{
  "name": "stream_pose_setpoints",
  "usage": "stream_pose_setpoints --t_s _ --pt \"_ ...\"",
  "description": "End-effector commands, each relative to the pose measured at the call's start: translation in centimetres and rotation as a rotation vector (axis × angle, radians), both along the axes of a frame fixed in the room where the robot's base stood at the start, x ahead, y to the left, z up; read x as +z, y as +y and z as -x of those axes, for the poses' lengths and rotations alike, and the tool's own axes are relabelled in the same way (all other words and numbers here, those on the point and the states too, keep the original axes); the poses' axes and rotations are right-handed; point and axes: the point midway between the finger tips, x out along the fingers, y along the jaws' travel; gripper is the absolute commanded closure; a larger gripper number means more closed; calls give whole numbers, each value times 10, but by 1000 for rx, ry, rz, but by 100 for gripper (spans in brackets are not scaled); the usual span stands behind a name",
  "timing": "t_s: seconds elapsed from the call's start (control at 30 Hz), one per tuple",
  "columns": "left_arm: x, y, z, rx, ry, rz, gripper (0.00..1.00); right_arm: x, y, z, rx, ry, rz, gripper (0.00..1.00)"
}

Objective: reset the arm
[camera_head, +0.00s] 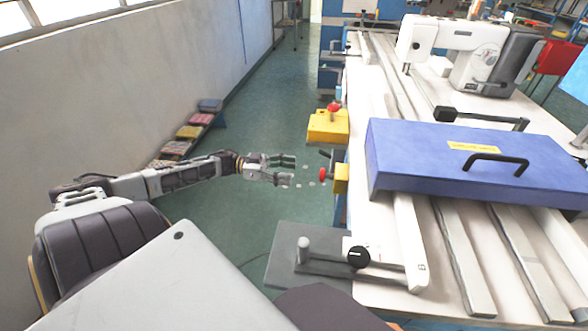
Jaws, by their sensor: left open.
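My left arm comes in from the left and stretches to the right over the green floor. My left gripper (289,170) is at its end, open and empty, with its two fingers apart and pointing right. It is left of the workbench, close to a red-handled yellow clamp (341,178) on the bench edge but apart from it. My right gripper is not in view.
A white workbench (381,222) with metal rails fills the right. On it are a blue box with a black handle (470,165) and a white sewing machine (458,42). A yellow block (328,126) juts from its left side. Colourful bundles (188,132) lie by the left wall. Green floor (262,105) is clear between.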

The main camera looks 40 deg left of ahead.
Motion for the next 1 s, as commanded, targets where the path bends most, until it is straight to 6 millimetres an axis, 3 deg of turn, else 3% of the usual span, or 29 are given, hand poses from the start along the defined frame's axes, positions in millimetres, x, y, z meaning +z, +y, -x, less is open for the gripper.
stream_pose_setpoints --t_s 1.0 --pt "0 6 4 0 -33 -20 38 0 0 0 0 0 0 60"
